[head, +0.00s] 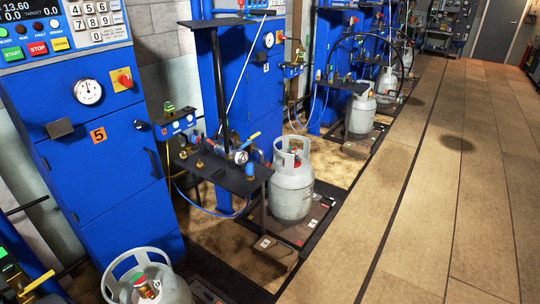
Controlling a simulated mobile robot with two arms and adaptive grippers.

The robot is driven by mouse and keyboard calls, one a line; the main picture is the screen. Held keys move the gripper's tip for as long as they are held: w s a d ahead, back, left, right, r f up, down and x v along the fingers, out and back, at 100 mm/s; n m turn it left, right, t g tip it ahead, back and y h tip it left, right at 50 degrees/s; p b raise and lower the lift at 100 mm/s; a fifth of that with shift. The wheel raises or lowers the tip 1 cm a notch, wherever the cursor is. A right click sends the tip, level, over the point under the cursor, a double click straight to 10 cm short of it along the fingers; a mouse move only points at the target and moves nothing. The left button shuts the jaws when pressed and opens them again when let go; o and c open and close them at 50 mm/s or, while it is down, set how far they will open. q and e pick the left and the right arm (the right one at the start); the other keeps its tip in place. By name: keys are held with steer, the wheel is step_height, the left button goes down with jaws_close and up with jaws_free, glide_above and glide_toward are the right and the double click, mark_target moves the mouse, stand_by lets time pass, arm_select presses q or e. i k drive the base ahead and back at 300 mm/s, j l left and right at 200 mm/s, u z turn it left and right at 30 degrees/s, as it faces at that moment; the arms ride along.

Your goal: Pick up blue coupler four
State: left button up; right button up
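A small blue fitting (250,170) sits at the right end of a black shelf (225,178) on the station in the middle of the head view. It may be a coupler, but I cannot read a number on it. A small round gauge (241,157) and a yellow handle (251,140) are beside it. A blue hose (211,212) hangs in a loop below the shelf. Similar blue hose shows at the station behind, so I cannot tell which coupler is number four. Neither of my grippers shows in the view.
A grey gas cylinder (292,185) stands upright right of the shelf; another (128,268) is at the bottom left. A blue cabinet (100,165) marked 5 stands at left. More stations and cylinders (361,114) recede behind. The tiled floor (440,190) at right is clear.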

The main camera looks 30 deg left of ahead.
mark_target(251, 171)
steer(key=i, duration=2.2)
steer(key=i+u, duration=0.3)
steer(key=i, duration=0.15)
steer(key=i+l+u, duration=0.6)
steer(key=i, duration=0.2)
steer(key=j, duration=0.1)
